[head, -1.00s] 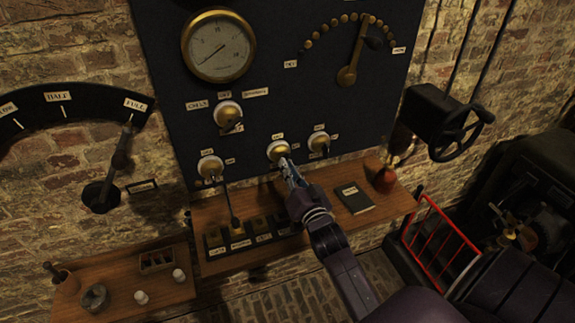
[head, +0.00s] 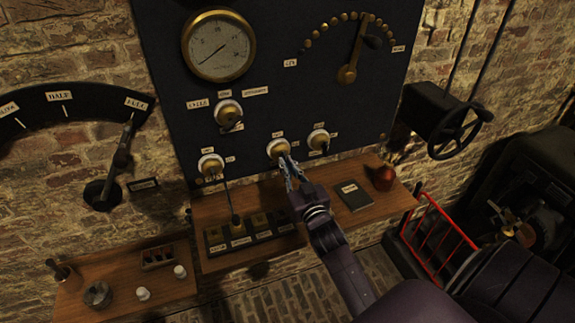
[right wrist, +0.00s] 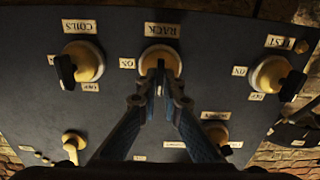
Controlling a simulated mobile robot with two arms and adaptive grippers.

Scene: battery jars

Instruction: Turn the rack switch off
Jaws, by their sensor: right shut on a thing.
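The rack switch (head: 278,149) is a round brass switch in the middle of the lower row on the dark panel. It shows upside down in the right wrist view (right wrist: 160,57), between its RACK label and my fingers, with an ON label at its left there. My right gripper (head: 289,171) is at the switch, its fingertips (right wrist: 160,75) shut on the switch lever. The fingers hide most of the lever, so its exact position is unclear. The rack switch's OFF label is not visible. My left gripper is not in view.
The coils switch (right wrist: 82,62) and the test switch (right wrist: 275,75) flank the rack switch. A gauge (head: 218,46) and a dial arm (head: 355,55) are above. A wooden shelf (head: 330,200) below holds a dark book (head: 354,197) and a red jar (head: 385,178).

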